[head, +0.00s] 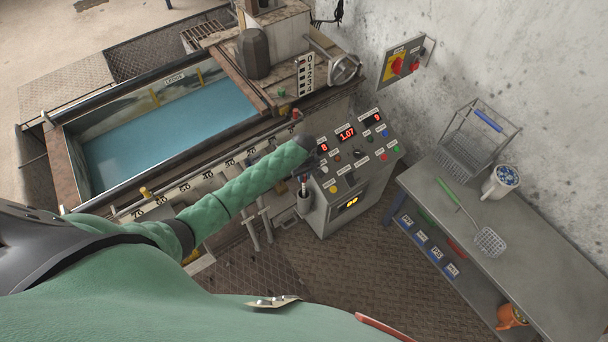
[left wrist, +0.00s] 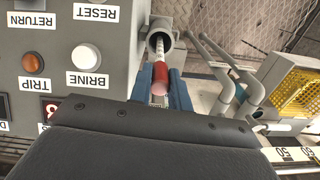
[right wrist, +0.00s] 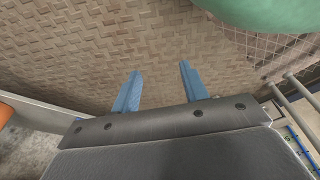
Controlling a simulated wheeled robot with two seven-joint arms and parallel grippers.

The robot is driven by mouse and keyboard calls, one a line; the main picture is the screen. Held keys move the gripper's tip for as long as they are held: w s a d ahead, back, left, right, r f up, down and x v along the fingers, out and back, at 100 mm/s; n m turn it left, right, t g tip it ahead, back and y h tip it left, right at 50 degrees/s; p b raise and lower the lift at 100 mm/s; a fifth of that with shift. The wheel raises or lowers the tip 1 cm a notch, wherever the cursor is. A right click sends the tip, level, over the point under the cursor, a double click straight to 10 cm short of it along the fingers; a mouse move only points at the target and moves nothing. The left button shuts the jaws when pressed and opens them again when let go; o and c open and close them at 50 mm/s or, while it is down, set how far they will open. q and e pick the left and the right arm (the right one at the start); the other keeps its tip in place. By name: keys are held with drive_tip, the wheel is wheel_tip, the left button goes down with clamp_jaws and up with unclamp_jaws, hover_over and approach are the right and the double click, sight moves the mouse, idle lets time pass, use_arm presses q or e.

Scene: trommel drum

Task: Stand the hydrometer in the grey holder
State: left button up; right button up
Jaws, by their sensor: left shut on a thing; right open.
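The hydrometer shows in the left wrist view as a red-ended piece (left wrist: 160,76) with a pale marked stem. My left gripper (left wrist: 160,72) is shut on it by the red end. The stem reaches into the round mouth of the grey holder (left wrist: 153,37); its lower end is hidden inside. In the head view the holder (head: 304,204) is on the left side of the control console, and my left gripper (head: 303,180) is just above it. My right gripper (right wrist: 159,68) is open and empty over the brown patterned floor, outside the head view.
The control console (head: 350,170), with buttons and red displays, stands beside the holder. A water-filled tank (head: 165,135) lies to the left, with pipes (left wrist: 215,75) close by the holder. A grey bench (head: 490,225) on the right carries a basket, a mug and a green-handled skimmer.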

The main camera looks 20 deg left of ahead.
use_arm(q)
drive_tip(key=o, duration=0.8)
use_arm(e)
drive_tip(key=shift+s+d, duration=0.25)
drive_tip(key=shift+d, duration=0.1)
drive_tip(key=shift+a, duration=0.15)
drive_tip(key=shift+f, duration=0.1)
use_arm(q)
drive_tip(key=shift+r, duration=0.3)
drive_tip(key=shift+r+b, duration=1.05)
drive_tip(key=shift+r, duration=2.5)
use_arm(e)
drive_tip(key=shift+w+a+r, duration=0.3)
drive_tip(key=shift+w+r, duration=0.05)
drive_tip(key=shift+r, duration=0.25)
drive_tip(key=shift+w+a+r, duration=0.3)
drive_tip(key=shift+r, duration=0.35)
drive_tip(key=shift+w+a+r, duration=0.3)
drive_tip(key=shift+w+r, duration=0.05)
drive_tip(key=shift+r, duration=0.25)
